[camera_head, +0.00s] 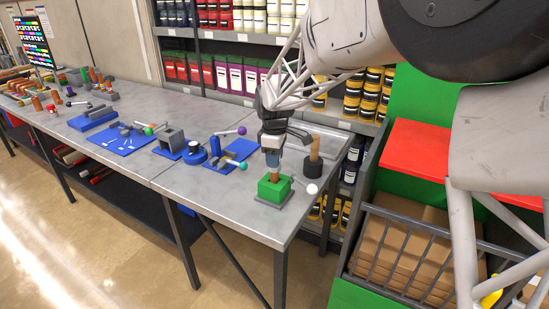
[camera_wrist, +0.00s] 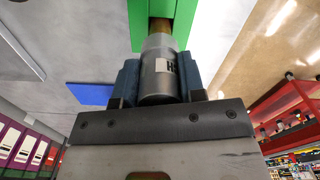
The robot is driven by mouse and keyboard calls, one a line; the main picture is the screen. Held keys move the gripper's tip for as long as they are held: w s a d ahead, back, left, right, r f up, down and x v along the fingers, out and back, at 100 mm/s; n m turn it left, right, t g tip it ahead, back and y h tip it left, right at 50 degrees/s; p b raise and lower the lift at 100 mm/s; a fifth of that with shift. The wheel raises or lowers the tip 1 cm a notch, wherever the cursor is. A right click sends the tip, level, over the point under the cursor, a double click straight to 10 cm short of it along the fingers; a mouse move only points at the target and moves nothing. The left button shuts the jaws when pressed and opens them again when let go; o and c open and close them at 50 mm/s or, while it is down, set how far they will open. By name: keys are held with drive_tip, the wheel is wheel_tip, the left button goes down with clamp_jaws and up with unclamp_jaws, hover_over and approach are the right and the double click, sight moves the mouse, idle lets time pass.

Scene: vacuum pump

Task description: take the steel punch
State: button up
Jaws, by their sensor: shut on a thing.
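The steel punch is a grey cylinder (camera_wrist: 160,72) marked with an "H" in the wrist view. A brownish section shows at its far end, within the green block (camera_wrist: 172,12). My gripper (camera_head: 272,157) is shut on the grey cylinder, with a blue finger on either side. In the head view the brown lower part (camera_head: 274,174) shows between my fingers and the green block (camera_head: 271,190). The block stands on a grey plate near the table's front right corner. How deep the punch sits in the block is hidden.
A brown cylinder in a black base (camera_head: 313,165) stands close to the right, with a white ball (camera_head: 312,188) beside it. Blue fixtures with colored balls (camera_head: 242,166) lie to the left. A red-topped green cabinet (camera_head: 420,150) stands right of the grey table (camera_head: 190,185).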

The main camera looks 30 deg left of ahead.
drive_tip(key=shift+c, duration=0.6)
drive_tip(key=shift+r, duration=0.1)
drive_tip(key=shift+r, duration=1.45)
drive_tip(key=shift+s+d+r, duration=0.15)
drive_tip(key=shift+r, duration=0.1)
drive_tip(key=s+d+r, duration=0.1)
drive_tip(key=s+d, duration=0.9)
drive_tip(key=s, duration=0.1)
drive_tip(key=shift+s+d+r, duration=0.2)
drive_tip(key=shift+d, duration=0.05)
drive_tip(key=shift+a, duration=0.1)
